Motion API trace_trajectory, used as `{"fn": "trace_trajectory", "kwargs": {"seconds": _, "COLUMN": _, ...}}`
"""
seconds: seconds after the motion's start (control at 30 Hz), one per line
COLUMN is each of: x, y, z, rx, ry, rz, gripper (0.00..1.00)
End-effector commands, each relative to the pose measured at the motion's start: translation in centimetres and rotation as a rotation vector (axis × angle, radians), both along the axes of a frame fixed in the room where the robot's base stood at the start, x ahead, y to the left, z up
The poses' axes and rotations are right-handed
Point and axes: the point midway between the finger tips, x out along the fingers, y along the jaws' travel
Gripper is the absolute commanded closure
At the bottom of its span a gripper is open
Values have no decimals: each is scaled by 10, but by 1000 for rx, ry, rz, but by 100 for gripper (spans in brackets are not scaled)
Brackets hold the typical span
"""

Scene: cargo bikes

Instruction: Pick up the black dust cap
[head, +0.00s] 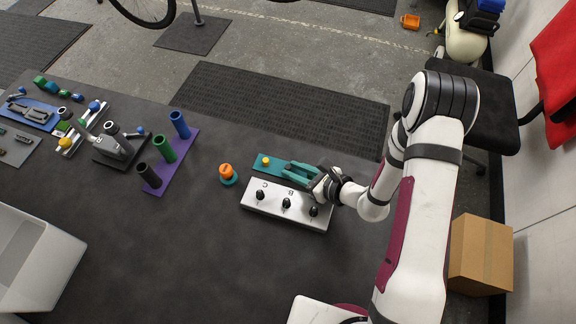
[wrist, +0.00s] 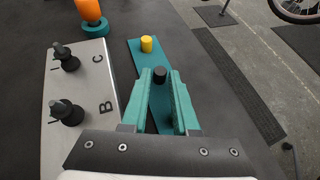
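The black dust cap (wrist: 160,75) is a small dark cylinder standing at the near part of a flat teal strip (wrist: 136,56). My gripper (wrist: 160,84) has two teal fingers, one on each side of the cap. The fingers are apart, with strip showing between them, and I see no clear grip on the cap. A yellow cap (wrist: 147,44) stands further along the strip. In the head view my gripper (head: 290,170) reaches over the teal strip (head: 275,170) from the right, and the black cap is hidden there.
A pale box (head: 275,217) with black knobs and letters lies alongside the strip, close to my gripper. An orange piece on a teal ring (head: 228,181) stands to the left. A purple rack (head: 180,158) with upright tubes and a white bin (head: 40,262) are further left.

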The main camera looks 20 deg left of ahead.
Motion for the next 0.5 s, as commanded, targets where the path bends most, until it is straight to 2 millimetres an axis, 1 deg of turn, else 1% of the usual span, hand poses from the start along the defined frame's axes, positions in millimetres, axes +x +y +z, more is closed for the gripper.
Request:
{"fn": "trace_trajectory", "kwargs": {"seconds": 0.03, "x": 0, "y": 0, "z": 0, "rx": 0, "ry": 0, "rz": 0, "gripper": 83}}
{"fn": "trace_trajectory", "kwargs": {"seconds": 0.1, "x": 0, "y": 0, "z": 0, "rx": 0, "ry": 0, "rz": 0, "gripper": 96}}
{"fn": "trace_trajectory", "kwargs": {"seconds": 0.13, "x": 0, "y": 0, "z": 0, "rx": 0, "ry": 0, "rz": 0, "gripper": 100}}
{"fn": "trace_trajectory", "kwargs": {"seconds": 0.5, "x": 0, "y": 0, "z": 1, "rx": 0, "ry": 0, "rz": 0, "gripper": 100}}
